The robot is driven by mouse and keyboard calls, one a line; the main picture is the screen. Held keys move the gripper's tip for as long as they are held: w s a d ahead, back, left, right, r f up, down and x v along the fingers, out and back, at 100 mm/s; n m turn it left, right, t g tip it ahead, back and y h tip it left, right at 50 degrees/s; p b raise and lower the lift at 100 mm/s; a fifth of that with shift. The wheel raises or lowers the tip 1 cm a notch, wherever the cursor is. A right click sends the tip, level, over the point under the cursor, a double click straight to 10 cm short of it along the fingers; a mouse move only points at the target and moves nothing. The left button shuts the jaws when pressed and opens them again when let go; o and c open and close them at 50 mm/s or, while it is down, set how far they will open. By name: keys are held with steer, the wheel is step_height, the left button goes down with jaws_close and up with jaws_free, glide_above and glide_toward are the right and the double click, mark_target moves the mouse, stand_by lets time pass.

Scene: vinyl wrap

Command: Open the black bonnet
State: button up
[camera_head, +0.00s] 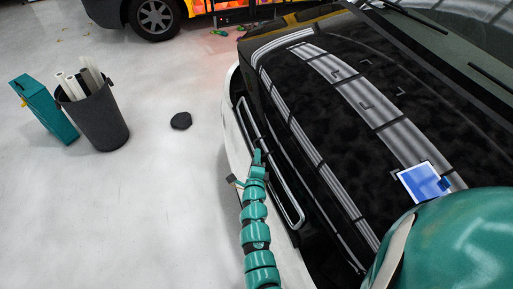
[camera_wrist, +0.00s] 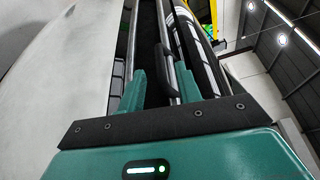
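The black bonnet (camera_head: 335,125) of a car fills the right half of the head view and lies down over the front, with pale light stripes reflected on it. My gripper (camera_head: 246,167) is at the car's front, by the chrome-edged grille (camera_head: 283,190) below the bonnet's front edge. In the wrist view my gripper (camera_wrist: 160,72) has its two teal fingers apart. A dark, handle-like bar (camera_wrist: 162,62) shows between and beyond the fingers. I cannot tell whether either finger touches it.
A white bumper (camera_head: 234,130) runs along the car's front. A blue-and-white sheet (camera_head: 422,181) lies on the bonnet. A black bin (camera_head: 98,118) with rolls, a teal box (camera_head: 45,108) and a dark flat piece (camera_head: 181,121) are on the floor. The floor at left is mostly clear.

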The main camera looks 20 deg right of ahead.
steer(key=shift+x, duration=2.7)
jaws_close()
